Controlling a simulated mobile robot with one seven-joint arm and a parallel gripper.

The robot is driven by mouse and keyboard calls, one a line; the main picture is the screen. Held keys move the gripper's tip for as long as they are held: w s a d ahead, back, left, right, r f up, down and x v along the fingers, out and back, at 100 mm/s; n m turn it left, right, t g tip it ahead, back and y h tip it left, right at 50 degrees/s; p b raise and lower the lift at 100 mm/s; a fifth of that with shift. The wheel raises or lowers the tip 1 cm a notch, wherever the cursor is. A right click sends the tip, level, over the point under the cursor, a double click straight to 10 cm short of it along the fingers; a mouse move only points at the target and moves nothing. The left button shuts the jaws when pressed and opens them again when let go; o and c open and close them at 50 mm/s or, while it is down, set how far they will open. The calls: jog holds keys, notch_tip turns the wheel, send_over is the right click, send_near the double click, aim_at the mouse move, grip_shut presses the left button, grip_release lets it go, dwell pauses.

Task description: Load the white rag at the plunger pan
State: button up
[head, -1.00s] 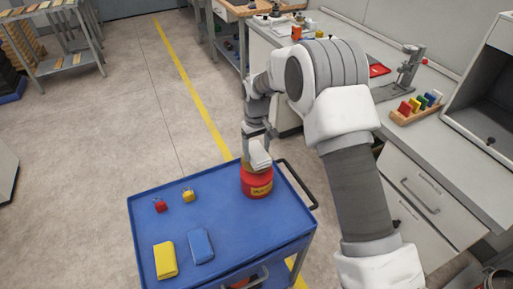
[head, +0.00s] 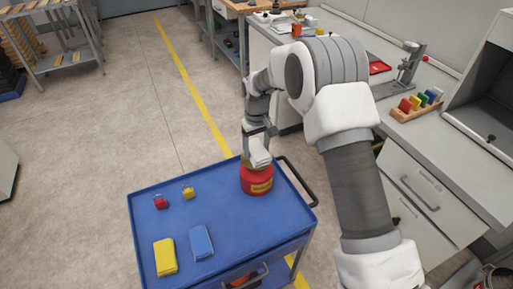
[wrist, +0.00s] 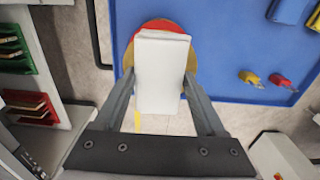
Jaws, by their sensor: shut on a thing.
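My gripper (head: 257,147) is over the plunger pan (head: 257,182), a red round can with a yellow label, standing near the far right corner of the blue cart. In the wrist view my gripper (wrist: 159,82) is shut on the white rag (wrist: 162,60), a folded white block between the two fingers. The pan's yellow and red round top (wrist: 153,24) shows behind the rag, which hides much of it. I cannot tell whether the rag touches the pan's top.
The blue cart (head: 225,210) also carries a yellow block (head: 165,257), a blue block (head: 201,242), a small red piece (head: 160,202) and a small yellow piece (head: 188,192). A grey bench (head: 440,140) with a rack of coloured items (head: 418,104) stands at right.

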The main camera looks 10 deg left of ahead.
aim_at(257, 149)
jog(key=shift+f+b, duration=0.65)
jog(key=shift+f, duration=0.3)
dwell(0.6)
dwell(0.8)
jog(key=shift+r+p, duration=1.8)
jog(key=shift+r, duration=1.75)
jog(key=shift+d, duration=0.1)
